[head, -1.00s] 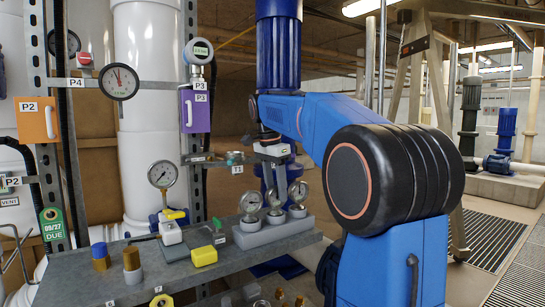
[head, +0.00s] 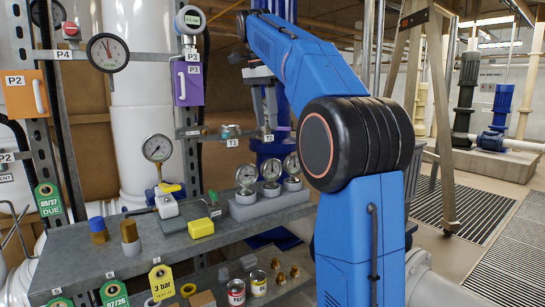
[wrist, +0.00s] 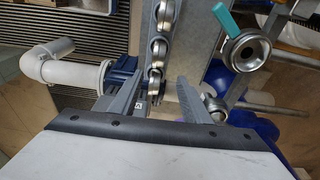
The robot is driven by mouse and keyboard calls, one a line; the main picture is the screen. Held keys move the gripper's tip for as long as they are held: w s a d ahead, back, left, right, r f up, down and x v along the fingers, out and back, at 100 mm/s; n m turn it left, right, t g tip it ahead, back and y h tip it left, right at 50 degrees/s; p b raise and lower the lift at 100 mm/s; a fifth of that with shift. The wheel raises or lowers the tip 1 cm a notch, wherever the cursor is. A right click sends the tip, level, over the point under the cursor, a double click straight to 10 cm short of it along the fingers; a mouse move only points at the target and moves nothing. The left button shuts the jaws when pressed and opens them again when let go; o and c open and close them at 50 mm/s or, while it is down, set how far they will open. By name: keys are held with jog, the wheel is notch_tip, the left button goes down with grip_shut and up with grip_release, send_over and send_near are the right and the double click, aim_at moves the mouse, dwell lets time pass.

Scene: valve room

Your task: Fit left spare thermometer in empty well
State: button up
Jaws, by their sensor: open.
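Three spare thermometers with round dials stand upright in a grey block (head: 262,209) on the shelf. The left spare thermometer (head: 246,175) is at the block's left end. My gripper (head: 268,112) is above and behind the block, pointing down, apart from the dials. In the wrist view, its two fingers (wrist: 158,100) are spread with nothing held between them. A row of dials (wrist: 157,50) shows beyond and between the fingers; I cannot tell which is the left one. The T3 label (head: 233,143) and T2 label (head: 267,138) are on the rail behind.
A teal-handled valve (wrist: 240,45) is right of the fingers in the wrist view. A dial gauge (head: 158,148) and yellow block (head: 200,228) stand left on the shelf (head: 150,250). Cans (head: 236,291) and brass fittings are below. Open floor lies right.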

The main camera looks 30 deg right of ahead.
jog(key=s+a+f+n+t, duration=0.1)
jog(key=s+a+f+n, duration=0.3)
jog(key=s+f, duration=0.6)
jog(key=s+a+f+n+t+y, duration=0.1)
jog(key=s+a+f+n, duration=0.4)
jog(key=s+f, duration=0.5)
jog(key=s+a+f+n+t, duration=0.2)
jog(key=s+a+f+n, duration=0.3)
jog(key=f, duration=1.3)
jog(key=s+n, duration=0.3)
jog(key=s, duration=0.2)
jog(key=shift+s+a+f+t+y, duration=0.15)
jog(key=shift+f+t+y, duration=0.15)
jog(key=shift+y, duration=0.1)
jog(key=shift+o, duration=0.4)
jog(key=shift+s+f, duration=0.15)
jog(key=shift+f, duration=0.2)
notch_tip(320, 180, up, 39)
jog(key=m+g+h, duration=0.3)
jog(key=m+g, duration=0.1)
jog(key=m, duration=1.3)
send_over(274, 170)
jog(key=w+a, duration=0.1)
jog(key=a, duration=0.3)
jog(key=x, duration=1.7)
jog(key=shift+s+d+f, duration=0.15)
jog(key=shift+d+f, duration=0.1)
jog(key=shift+d, duration=0.1)
